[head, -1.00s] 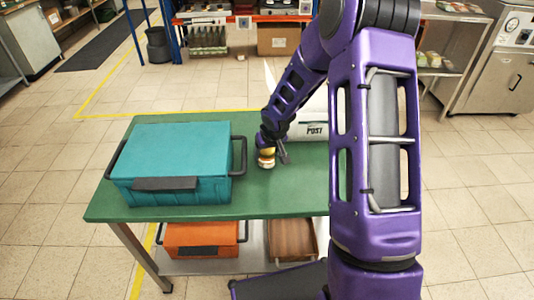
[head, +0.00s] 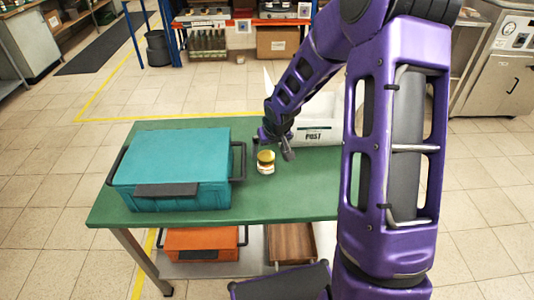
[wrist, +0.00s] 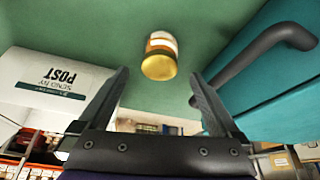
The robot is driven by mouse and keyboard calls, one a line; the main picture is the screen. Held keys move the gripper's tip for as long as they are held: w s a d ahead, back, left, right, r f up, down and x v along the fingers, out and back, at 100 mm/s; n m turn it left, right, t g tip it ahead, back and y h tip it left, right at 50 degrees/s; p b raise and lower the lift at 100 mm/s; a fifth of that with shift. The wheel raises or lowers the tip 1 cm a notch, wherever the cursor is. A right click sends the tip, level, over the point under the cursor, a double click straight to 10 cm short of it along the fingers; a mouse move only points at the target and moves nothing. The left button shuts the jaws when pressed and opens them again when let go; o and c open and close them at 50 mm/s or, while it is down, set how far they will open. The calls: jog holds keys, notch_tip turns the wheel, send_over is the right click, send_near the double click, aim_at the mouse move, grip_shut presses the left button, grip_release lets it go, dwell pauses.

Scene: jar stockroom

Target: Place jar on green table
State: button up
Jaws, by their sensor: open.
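The jar (head: 265,162) has a gold lid and a pale label. It stands upright on the green table (head: 285,200), to the right of the teal toolbox. My gripper (head: 275,148) is just behind and above the jar, apart from it. In the wrist view, the jar (wrist: 159,56) lies ahead of the two spread fingers of my gripper (wrist: 158,85), with nothing between them.
The teal toolbox (head: 170,170) with dark handles fills the table's left part. A white POST parcel (head: 315,134) lies at the back right. An orange case (head: 200,240) and a brown box (head: 291,243) sit on the lower shelf. The table front is clear.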

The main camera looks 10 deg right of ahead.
jog(key=p+v, duration=0.1)
jog(key=v, duration=0.4)
jog(key=shift+s+r, duration=0.1)
jog(key=shift+r, duration=0.05)
